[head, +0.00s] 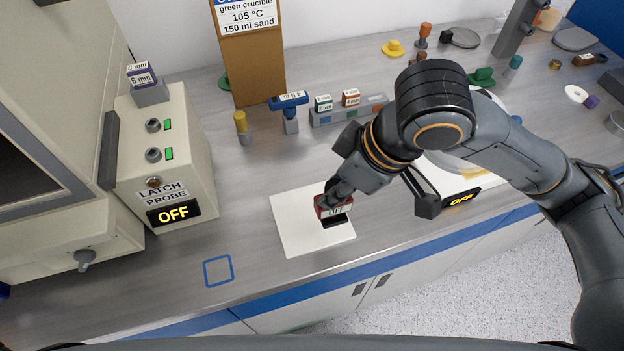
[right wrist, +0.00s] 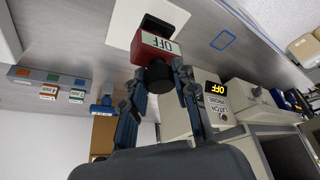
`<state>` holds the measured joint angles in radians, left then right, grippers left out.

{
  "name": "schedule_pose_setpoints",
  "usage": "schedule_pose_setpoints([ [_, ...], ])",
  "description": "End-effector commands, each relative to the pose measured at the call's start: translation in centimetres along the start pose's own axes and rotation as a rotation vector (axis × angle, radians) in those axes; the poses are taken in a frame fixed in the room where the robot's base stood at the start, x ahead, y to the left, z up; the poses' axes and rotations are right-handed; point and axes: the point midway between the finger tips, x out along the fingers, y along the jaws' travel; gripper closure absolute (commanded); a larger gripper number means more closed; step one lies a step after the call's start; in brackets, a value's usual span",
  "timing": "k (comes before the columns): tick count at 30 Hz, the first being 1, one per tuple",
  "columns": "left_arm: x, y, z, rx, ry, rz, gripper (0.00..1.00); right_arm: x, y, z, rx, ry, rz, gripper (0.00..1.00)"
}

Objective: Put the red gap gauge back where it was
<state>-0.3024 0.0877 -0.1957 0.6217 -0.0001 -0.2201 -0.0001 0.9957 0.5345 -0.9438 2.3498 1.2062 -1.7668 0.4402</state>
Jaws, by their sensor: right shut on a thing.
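The gauge is over a black block (head: 334,222) on a white plate (head: 300,228). I cannot tell whether the gauge touches the black block. A blue square outline (head: 218,271) on the bench, left of the plate, is empty. My left gripper is not in view.
A rack (head: 347,113) with small labelled blocks, a blue-topped tool (head: 289,104) and a yellow-topped peg (head: 241,124) stand behind the plate. The latch probe box (head: 166,165) reads OFF at left. The bench between it and the plate is clear.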

Motion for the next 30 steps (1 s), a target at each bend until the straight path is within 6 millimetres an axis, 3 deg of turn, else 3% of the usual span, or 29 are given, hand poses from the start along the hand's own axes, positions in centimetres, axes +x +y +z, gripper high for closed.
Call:
schedule_pose_setpoints([
  [4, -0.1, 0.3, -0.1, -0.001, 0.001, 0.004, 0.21, 3.5, 1.2, -1.4, 0.003, -0.003, -0.003, 1.00],
  [9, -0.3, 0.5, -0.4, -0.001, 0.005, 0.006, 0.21, 6.3, 2.1, -2.1, 0.002, 0.000, -0.001, 1.00],
  [17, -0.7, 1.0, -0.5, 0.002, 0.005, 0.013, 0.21, 8.6, 2.9, -2.6, 0.002, -0.002, 0.000, 1.00],
  [22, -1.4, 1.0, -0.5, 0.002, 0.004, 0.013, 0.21, 10.7, 2.8, -1.6, 0.002, -0.001, 0.000, 1.00],
  [30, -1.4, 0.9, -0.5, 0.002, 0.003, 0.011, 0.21, 11.1, 2.8, -1.5, 0.000, 0.002, 0.001, 1.00],
])
